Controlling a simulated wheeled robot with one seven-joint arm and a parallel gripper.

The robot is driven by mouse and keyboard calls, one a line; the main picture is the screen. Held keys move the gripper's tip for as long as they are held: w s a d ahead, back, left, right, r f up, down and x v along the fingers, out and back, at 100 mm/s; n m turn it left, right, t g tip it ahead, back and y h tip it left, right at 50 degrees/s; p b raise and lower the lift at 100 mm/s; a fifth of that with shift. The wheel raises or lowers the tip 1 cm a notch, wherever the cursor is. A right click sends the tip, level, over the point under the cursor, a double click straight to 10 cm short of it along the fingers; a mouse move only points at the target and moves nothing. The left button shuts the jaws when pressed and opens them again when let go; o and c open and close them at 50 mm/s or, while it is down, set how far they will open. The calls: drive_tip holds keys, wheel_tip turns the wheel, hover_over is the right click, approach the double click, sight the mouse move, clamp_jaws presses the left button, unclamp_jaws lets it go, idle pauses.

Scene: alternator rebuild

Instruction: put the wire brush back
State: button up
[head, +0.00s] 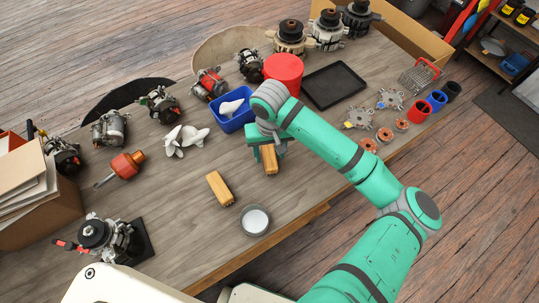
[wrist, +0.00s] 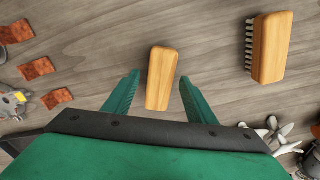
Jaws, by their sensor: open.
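Two brushes with wooden backs lie on the table. One wooden-backed brush (wrist: 161,78) is between my gripper's fingertips in the wrist view, and its bristles are hidden. In the head view this brush (head: 269,160) shows just in front of my gripper (head: 265,143). My gripper (wrist: 159,79) is open, with one finger on each side of this brush; I cannot tell whether they touch it. The other wooden-backed brush (wrist: 270,48) shows dark bristles on its left side; in the head view it (head: 219,188) lies to the left and nearer. I cannot tell which has wire bristles.
A round dish (head: 255,220) stands near the front edge. A blue bin (head: 232,108) with white pieces and a red container (head: 283,72) stand behind my gripper. A black tray (head: 334,85) lies at the back. Coppery pieces (wrist: 36,69) lie left in the wrist view.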

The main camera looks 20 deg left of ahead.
sight(270, 157)
wheel_tip(270, 157, up, 10)
idle(0.4)
idle(0.3)
